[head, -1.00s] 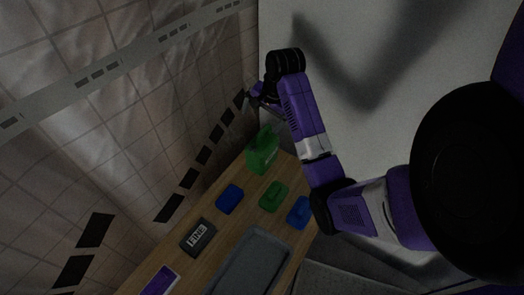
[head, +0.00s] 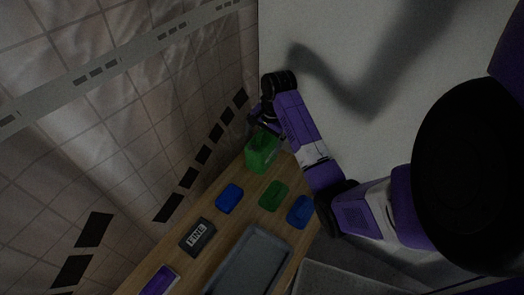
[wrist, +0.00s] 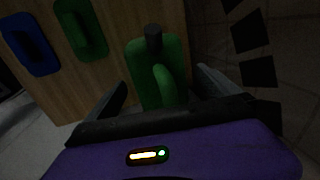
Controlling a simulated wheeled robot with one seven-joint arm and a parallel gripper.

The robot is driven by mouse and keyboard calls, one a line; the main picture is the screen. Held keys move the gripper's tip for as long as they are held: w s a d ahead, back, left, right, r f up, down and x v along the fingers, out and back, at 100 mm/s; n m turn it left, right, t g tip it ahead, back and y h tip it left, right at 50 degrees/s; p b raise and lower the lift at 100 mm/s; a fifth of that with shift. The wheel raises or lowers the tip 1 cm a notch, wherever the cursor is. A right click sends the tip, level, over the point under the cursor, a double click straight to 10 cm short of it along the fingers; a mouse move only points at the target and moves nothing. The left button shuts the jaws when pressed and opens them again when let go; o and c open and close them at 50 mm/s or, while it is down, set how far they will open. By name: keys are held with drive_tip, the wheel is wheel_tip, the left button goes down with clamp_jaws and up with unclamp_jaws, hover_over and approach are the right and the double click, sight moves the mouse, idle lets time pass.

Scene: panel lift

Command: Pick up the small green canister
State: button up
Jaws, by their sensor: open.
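The green canister (head: 262,153) stands at the far end of the wooden table in the head view. In the wrist view the canister (wrist: 143,62) shows a dark cap and a green handle, and it lies between and just ahead of the fingers. My gripper (wrist: 160,88) is open, with one finger on each side of the canister's near part. In the head view my gripper (head: 262,122) is just above the canister, partly hidden by my arm. I cannot tell whether the fingers touch it.
The wooden table (head: 190,262) also holds a blue piece (head: 229,198), a green piece (head: 273,195), another blue piece (head: 301,211), a dark block marked FINE (head: 197,236), a purple item (head: 160,281) and a grey tray (head: 247,266). A tiled wall (head: 130,130) stands to the left.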

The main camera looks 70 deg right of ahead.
drive_tip(key=shift+r, duration=0.1)
drive_tip(key=c, duration=1.6)
drive_tip(key=shift+r, duration=0.15)
